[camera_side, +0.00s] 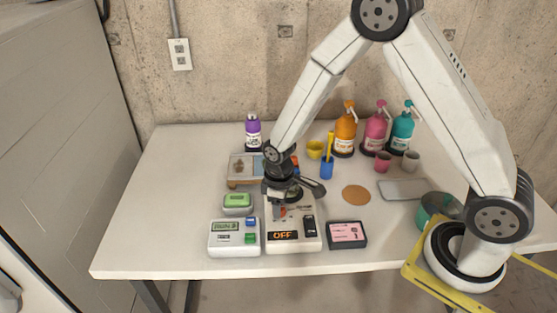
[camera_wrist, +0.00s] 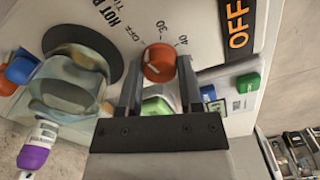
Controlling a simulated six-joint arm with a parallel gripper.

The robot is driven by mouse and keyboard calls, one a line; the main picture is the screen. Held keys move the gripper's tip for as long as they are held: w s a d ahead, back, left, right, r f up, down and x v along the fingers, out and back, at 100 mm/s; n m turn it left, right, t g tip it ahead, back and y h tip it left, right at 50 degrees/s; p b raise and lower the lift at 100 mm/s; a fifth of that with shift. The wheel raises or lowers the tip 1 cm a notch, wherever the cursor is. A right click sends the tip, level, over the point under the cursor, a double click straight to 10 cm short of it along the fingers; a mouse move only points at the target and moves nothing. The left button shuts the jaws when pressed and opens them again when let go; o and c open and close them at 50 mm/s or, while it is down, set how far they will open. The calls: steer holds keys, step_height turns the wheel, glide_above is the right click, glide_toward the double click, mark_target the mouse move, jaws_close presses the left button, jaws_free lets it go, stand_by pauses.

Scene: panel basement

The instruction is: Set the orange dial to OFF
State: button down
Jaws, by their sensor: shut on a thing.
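The orange dial (camera_wrist: 159,62) is on the white panel of a hot plate unit (camera_side: 307,243), with printed marks OFF, 30 and 40 around it. A little of the dial (camera_side: 282,212) shows under my gripper in the side view. My gripper (camera_wrist: 158,75) is shut on the dial, one finger on each side. I cannot clearly tell which mark the dial points to. The unit's display (camera_side: 283,236) reads OFF in orange, and it also shows in the wrist view (camera_wrist: 239,24).
A glass vessel (camera_wrist: 66,85) stands on the dark plate beside the dial. Left of the unit are a white device (camera_side: 234,249) with buttons and a green box (camera_side: 238,201). A pink-screened device (camera_side: 347,233) lies to the right. Pump bottles (camera_side: 345,133) stand behind.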

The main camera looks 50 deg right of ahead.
steer(key=shift+c, duration=1.3)
jaws_free()
steer(key=shift+r, duration=0.1)
steer(key=shift+r, duration=3.8)
